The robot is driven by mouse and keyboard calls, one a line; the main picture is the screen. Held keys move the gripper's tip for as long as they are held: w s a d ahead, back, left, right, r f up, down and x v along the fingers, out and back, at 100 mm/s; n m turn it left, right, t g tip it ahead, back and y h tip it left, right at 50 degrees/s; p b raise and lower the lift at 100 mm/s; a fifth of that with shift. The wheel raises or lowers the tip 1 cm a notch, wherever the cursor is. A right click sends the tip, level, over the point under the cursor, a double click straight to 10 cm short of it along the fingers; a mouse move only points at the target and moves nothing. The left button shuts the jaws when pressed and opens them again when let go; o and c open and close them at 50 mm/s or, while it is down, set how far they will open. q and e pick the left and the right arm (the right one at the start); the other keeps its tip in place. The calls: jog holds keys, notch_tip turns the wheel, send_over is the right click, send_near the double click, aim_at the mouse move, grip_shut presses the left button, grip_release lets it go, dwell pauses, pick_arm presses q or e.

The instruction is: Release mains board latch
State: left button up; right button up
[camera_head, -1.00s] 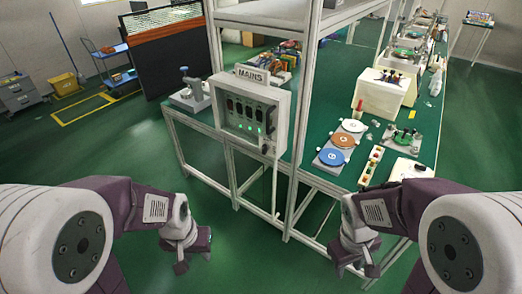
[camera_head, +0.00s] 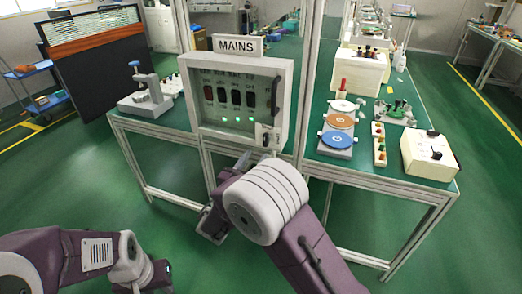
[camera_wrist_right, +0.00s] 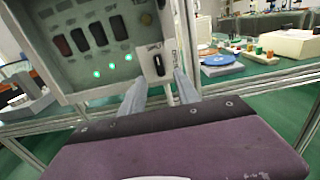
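The mains board (camera_head: 286,112) is a grey box under a MAINS sign, with a row of dark switches and green lamps. Its door looks shut. The latch (camera_head: 268,138), a pale plate with a black lever, sits at the lower right corner; it also shows in the right wrist view (camera_wrist_right: 158,64), lever roughly upright. My right gripper (camera_wrist_right: 160,92) is open and empty, its two grey fingers pointing toward the latch from just below, with no contact visible. In the head view my wrist hides most of it. My left gripper (camera_head: 150,281) is low at left, fingers unclear.
The green bench (camera_head: 315,160) runs behind and right of the board, with a metal frame post (camera_head: 308,80) beside it. Discs (camera_head: 338,139), a button strip (camera_head: 379,145) and a white box (camera_head: 430,153) stand right. A grey stand (camera_head: 145,95) is left.

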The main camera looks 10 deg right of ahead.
aim_at(265, 140)
jog(key=x, duration=0.9)
jog(key=shift+w+b, duration=0.1)
jog(key=shift+b, duration=0.3)
